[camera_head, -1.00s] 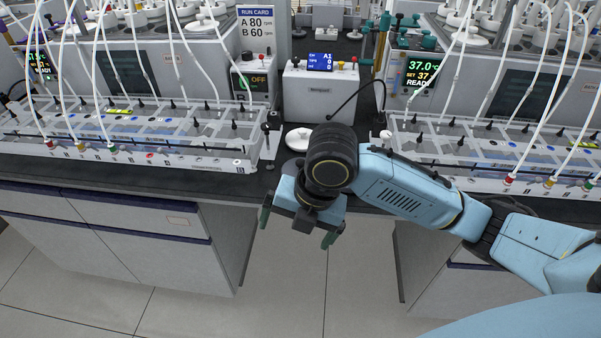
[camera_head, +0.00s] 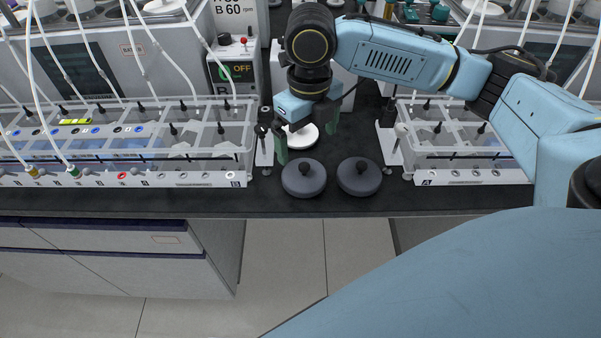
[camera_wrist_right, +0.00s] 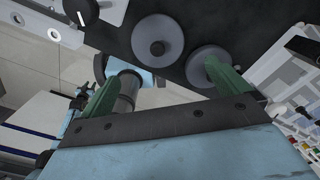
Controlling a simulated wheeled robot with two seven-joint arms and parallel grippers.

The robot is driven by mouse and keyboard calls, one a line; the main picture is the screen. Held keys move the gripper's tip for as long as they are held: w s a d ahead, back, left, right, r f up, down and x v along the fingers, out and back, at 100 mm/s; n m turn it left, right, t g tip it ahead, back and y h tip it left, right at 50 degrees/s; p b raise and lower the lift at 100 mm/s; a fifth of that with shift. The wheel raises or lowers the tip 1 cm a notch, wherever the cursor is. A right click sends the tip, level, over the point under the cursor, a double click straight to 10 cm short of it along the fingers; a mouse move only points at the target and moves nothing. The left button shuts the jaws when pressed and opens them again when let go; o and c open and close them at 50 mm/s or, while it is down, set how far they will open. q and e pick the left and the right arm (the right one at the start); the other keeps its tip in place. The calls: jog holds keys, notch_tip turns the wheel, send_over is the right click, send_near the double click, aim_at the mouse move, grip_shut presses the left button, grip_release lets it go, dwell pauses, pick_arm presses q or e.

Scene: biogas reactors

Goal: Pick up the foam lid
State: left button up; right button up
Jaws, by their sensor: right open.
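Two round dark-grey lids with black knobs lie side by side on the dark bench, a left one (camera_head: 304,180) and a right one (camera_head: 359,178). A white round lid (camera_head: 299,143) lies behind them, partly hidden by my right gripper. I cannot tell from looks which is the foam lid. My right gripper (camera_head: 307,137) is open and empty, its green fingers around the white lid in the picture; contact cannot be told. In the right wrist view, two grey lids (camera_wrist_right: 158,45) (camera_wrist_right: 199,72) show beyond the open fingers (camera_wrist_right: 165,85). My left gripper is out of view.
Clear racks with tubes stand on the left (camera_head: 205,180) and right (camera_head: 470,178) of the bench gap. A control box with a green "OFF" display (camera_head: 234,73) stands behind the left rack. The bench front strip (camera_head: 330,207) is clear.

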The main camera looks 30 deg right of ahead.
aim_at(305, 165)
notch_tip(305, 165, down, 3)
jog(key=shift+s+f, duration=0.1)
jog(key=shift+s, duration=0.05)
jog(key=shift+f+b, duration=0.3)
jog(key=shift+f, duration=0.05)
jog(key=shift+w+a+f, duration=0.1)
jog(key=shift+w+f, duration=0.1)
jog(key=shift+f, duration=0.65)
jog(key=f, duration=0.1)
jog(key=f+b, duration=0.1)
jog(key=f, duration=0.1)
jog(key=shift+w+f, duration=0.2)
jog(key=shift+f, duration=0.2)
jog(key=c, duration=0.5)
jog(key=shift+c, duration=1.1)
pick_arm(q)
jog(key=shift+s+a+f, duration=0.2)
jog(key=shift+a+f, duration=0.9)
